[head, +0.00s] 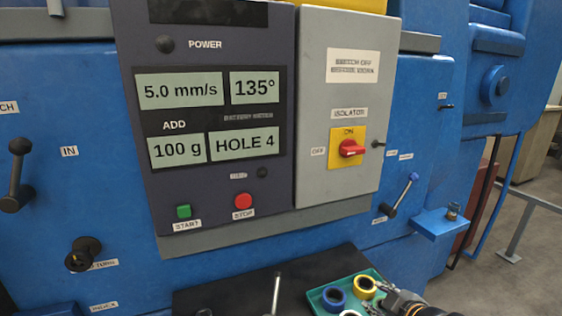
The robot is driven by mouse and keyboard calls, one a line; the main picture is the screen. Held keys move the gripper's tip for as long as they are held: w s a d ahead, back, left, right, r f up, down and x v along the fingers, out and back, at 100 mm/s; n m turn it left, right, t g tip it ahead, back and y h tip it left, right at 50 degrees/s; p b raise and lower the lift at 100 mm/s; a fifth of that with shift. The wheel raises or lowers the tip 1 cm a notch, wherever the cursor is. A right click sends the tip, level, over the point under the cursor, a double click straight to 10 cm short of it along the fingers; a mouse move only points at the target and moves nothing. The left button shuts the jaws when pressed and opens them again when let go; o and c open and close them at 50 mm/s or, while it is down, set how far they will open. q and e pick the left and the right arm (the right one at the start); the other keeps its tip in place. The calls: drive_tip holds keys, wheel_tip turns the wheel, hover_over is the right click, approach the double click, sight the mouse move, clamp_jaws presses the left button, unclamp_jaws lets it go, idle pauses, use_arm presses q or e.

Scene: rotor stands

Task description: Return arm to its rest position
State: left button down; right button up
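My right gripper (382,294) shows at the bottom right edge, pointing left over the right side of a green tray (317,297). It is small and cut off by the frame, and I cannot tell whether its fingers are open or shut. My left gripper and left arm are not in view. The tray holds a blue ring (333,299), a yellow ring (364,287) and a white ring, partly cut off by the bottom edge.
A blue machine fills the view. Its control panel (214,185) reads 5.0 mm/s, 135°, ADD 100 g, HOLE 4. A grey isolator box (340,100) has its red switch (351,148) by ON. A blue-knobbed lever (402,195) and small blue shelf (440,224) stick out at right.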

drive_tip(key=s+d+f+m+g+h, duration=0.1)
drive_tip(key=s+f+m+g+h, duration=0.2)
drive_tip(key=s+f+m+g, duration=1.1)
drive_tip(key=s+d+f+n+t, duration=0.1)
drive_tip(key=s+f+t, duration=0.15)
drive_tip(key=f, duration=0.85)
drive_tip(key=s+d+f+n+t, duration=0.1)
drive_tip(key=s+f+n, duration=0.15)
drive_tip(key=f, duration=0.75)
drive_tip(key=s+d+f+n+t, duration=0.15)
drive_tip(key=s+f, duration=0.25)
drive_tip(key=f, duration=0.7)
drive_tip(key=s+f+m, duration=0.1)
drive_tip(key=s+f, duration=1.2)
drive_tip(key=s, duration=0.4)
drive_tip(key=shift+d+f+g+y, duration=0.2)
drive_tip(key=shift+f+g+y, duration=0.1)
drive_tip(key=shift+f, duration=0.1)
